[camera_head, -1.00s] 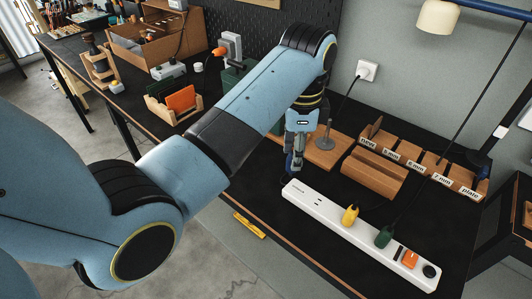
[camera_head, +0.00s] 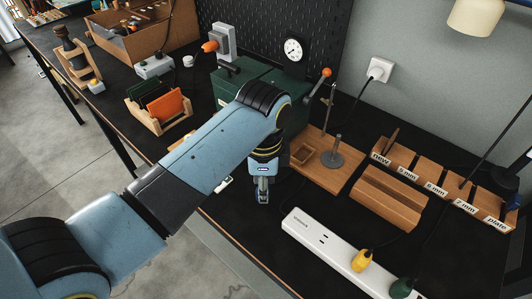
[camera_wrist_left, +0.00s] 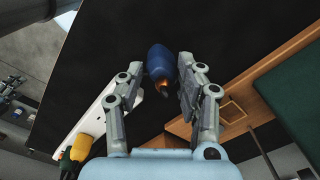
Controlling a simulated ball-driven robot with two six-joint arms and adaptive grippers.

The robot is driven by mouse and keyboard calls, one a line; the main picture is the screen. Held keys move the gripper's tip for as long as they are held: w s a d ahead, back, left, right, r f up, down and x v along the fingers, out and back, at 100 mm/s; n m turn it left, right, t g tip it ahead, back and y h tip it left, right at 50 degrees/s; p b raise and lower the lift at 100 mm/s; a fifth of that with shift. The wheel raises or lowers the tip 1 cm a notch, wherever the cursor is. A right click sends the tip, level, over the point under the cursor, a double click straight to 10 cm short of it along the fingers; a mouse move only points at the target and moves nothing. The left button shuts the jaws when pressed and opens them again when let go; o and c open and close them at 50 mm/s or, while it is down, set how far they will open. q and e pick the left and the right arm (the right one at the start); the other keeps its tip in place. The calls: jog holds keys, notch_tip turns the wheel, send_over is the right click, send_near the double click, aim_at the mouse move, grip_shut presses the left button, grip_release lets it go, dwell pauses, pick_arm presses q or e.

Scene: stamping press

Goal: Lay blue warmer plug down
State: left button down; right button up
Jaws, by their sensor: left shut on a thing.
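My left gripper (camera_head: 262,196) is shut on the blue plug (camera_wrist_left: 160,62) and holds it over the black bench top, left of the white power strip's near-left end. In the left wrist view the plug sits between the two fingertips of the gripper (camera_wrist_left: 162,78), with orange glints at its lower end. In the head view I cannot make the plug out clearly. The white power strip (camera_head: 325,249) carries a yellow plug (camera_head: 361,260) and a green plug (camera_head: 401,288).
A wooden stand (camera_head: 318,168) with a metal post is right of the gripper, and a wooden grooved block (camera_head: 388,198) is beyond it. Labelled wooden bins (camera_head: 430,180) line the back. The green press (camera_head: 232,95) stands behind my arm.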

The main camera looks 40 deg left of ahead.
pick_arm(q)
jog(key=shift+s, duration=0.35)
jog(key=c, duration=1.2)
grip_release()
jog(key=shift+w+f, duration=0.1)
jog(key=shift+w, duration=0.05)
jog(key=shift+o, duration=1.2)
jog(key=shift+w, duration=0.15)
jog(key=shift+o, duration=0.5)
jog(key=shift+r, duration=0.4)
notch_tip(320, 180, up, 12)
jog(key=b, duration=0.1)
jog(key=shift+s+f, duration=0.2)
pick_arm(e)
jog(key=s, duration=0.1)
jog(key=s+f, duration=0.1)
jog(key=s, duration=0.1)
jog(key=shift+f, duration=0.25)
pick_arm(q)
jog(key=shift+f, duration=0.1)
pick_arm(e)
jog(key=shift+w, duration=0.1)
